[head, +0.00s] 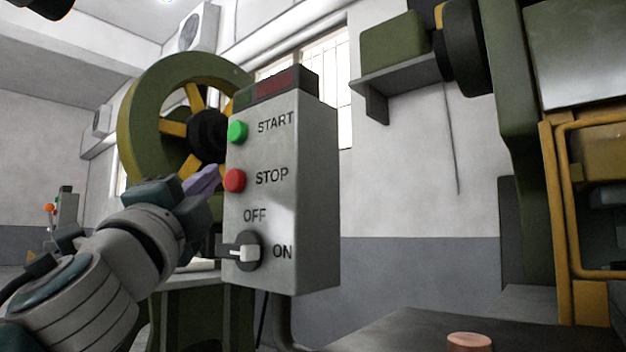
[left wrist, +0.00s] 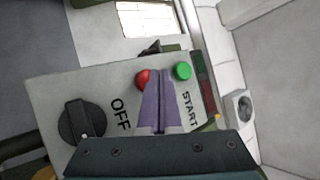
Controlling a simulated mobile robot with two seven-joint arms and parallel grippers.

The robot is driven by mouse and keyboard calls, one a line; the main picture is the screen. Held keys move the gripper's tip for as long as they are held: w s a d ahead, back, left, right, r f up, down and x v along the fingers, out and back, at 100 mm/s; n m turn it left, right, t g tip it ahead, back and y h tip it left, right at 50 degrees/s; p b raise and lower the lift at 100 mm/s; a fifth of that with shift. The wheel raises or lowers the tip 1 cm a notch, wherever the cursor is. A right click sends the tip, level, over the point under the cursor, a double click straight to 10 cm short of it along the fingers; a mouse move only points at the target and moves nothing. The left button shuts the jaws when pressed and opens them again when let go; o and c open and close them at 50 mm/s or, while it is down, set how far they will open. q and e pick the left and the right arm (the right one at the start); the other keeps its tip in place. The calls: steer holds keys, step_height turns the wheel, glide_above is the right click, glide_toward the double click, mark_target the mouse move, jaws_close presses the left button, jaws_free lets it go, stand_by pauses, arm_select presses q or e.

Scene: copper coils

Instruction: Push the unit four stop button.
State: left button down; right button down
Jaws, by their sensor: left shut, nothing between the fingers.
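A grey control box (head: 305,215) stands in the middle of the head view. Its red STOP button (head: 234,180) sits below the green START button (head: 237,131). A rotary OFF/ON switch (head: 241,252) is lower on the same face. My left gripper (head: 212,176) is shut and empty, its purple fingertips close to the left of the red button. In the left wrist view the fingers (left wrist: 159,88) partly cover the red button (left wrist: 143,78), and the green button (left wrist: 183,70) shows to their right. I cannot tell whether the fingertips touch the red button. My right gripper is not in view.
A large green and yellow flywheel (head: 134,127) stands behind the box. A green machine with a yellow frame (head: 552,200) fills the right side. A dark table surface with a copper-coloured round piece (head: 469,341) is at the bottom right. Another box with an orange button (head: 67,215) is far left.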

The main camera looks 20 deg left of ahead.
arm_select(q)
steer(key=s, duration=0.1)
steer(key=s+a, duration=0.1)
steer(key=s, duration=0.1)
steer(key=s+a+p, duration=0.1)
steer(key=shift+s, duration=0.3)
stand_by(0.9)
